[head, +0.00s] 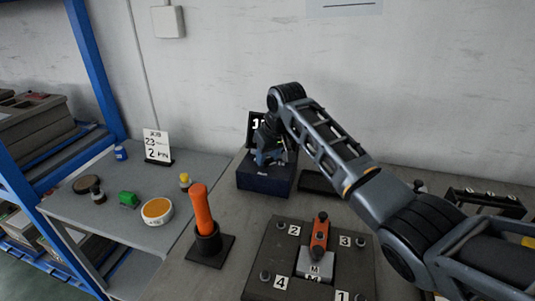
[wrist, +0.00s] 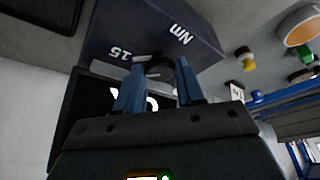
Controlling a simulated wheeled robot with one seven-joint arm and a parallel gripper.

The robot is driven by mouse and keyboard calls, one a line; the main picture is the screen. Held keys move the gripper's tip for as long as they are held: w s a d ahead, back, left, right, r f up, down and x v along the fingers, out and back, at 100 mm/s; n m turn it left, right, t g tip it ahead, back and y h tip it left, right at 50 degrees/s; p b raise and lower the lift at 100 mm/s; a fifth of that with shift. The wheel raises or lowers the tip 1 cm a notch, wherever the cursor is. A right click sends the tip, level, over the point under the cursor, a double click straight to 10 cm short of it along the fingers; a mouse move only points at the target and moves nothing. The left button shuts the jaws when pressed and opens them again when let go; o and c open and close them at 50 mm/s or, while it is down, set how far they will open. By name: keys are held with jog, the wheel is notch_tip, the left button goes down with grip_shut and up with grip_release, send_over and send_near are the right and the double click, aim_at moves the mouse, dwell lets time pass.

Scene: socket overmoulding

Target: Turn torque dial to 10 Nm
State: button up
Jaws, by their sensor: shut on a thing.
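The torque unit is a dark blue box (head: 262,183) at the back of the bench in the head view. In the wrist view its top face (wrist: 110,38) shows upside down, with white "Nm" and "15" marks. The dark round dial (wrist: 160,68) sits between my fingertips. My gripper (head: 268,155) reaches down over the box, and its blue fingers (wrist: 158,82) are closed on the dial, one each side. A black display (head: 254,122) stands behind; a white "1" shows, the rest is hidden by my gripper. The dial's pointer cannot be made out.
An orange-handled tool (head: 202,212) stands upright in a black holder. A dark plate (head: 262,250) with numbered bolts holds an orange and grey part (head: 319,240). A side table holds a job card (head: 157,145) and small items. A bolt rack (head: 485,200) is at right.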

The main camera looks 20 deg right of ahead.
jog(key=n+y, duration=0.1)
jog(key=n, duration=0.1)
jog(key=n+y, duration=0.1)
jog(key=n, duration=0.2)
jog(key=shift+w+d+n+g+b, duration=0.2)
jog(key=shift+n+g+b, duration=0.1)
jog(key=shift+g+b, duration=0.1)
jog(key=shift+n+g+y+b, duration=0.6)
jog(key=shift+n+b, duration=0.7)
jog(key=shift+n, duration=0.8)
jog(key=o, duration=1)
jog(key=shift+d, duration=0.1)
jog(key=shift+o, duration=0.2)
jog(key=shift+r, duration=0.1)
jog(key=v, duration=0.7)
jog(key=shift+r+b, duration=0.3)
jog(key=shift+d, duration=0.1)
